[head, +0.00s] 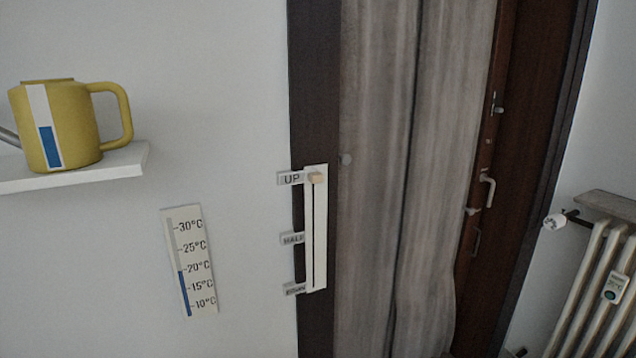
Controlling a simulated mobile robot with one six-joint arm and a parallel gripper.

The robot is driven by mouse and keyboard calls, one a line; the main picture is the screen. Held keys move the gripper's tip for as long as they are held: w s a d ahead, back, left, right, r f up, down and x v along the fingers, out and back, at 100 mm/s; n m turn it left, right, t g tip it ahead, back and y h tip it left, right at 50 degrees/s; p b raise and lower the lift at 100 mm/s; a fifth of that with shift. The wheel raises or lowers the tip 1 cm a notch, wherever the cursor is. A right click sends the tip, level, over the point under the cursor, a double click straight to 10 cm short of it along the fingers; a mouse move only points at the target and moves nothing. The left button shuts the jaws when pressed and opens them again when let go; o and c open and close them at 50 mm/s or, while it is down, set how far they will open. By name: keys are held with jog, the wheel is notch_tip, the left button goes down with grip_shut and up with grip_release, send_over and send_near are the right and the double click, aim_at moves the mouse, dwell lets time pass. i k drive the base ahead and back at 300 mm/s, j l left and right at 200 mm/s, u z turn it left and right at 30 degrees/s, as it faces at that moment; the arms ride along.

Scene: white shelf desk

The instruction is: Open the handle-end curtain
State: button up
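A grey-brown curtain (446,150) hangs in long vertical folds over a dark brown door (519,140). A dark vertical fold or gap runs down its middle; I cannot tell whether it parts two separate panels. The curtain covers the left and middle of the door, and its right edge hangs just left of the light door handle (487,190). The strip of door with the handle is bare. The curtain's top is out of the frame. My gripper is not in view.
A slider panel (316,230) marked UP, HALF and DOWN is on the dark frame left of the curtain, its knob (317,178) at UP. A thermometer (190,262) and a shelf (120,165) with a yellow watering can (65,125) are left. A radiator (590,290) stands right.

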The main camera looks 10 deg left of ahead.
aim_at(456, 38)
jog(key=i+l, duration=0.3)
jog(key=i, duration=0.2)
jog(key=i+l, duration=0.35)
jog(key=i, duration=0.15)
jog(key=i+l, duration=0.3)
jog(key=i, duration=0.15)
jog(key=i+l, duration=0.3)
jog(key=i, duration=0.2)
jog(key=i+l, duration=0.35)
jog(key=i, duration=0.15)
jog(key=z, duration=0.05)
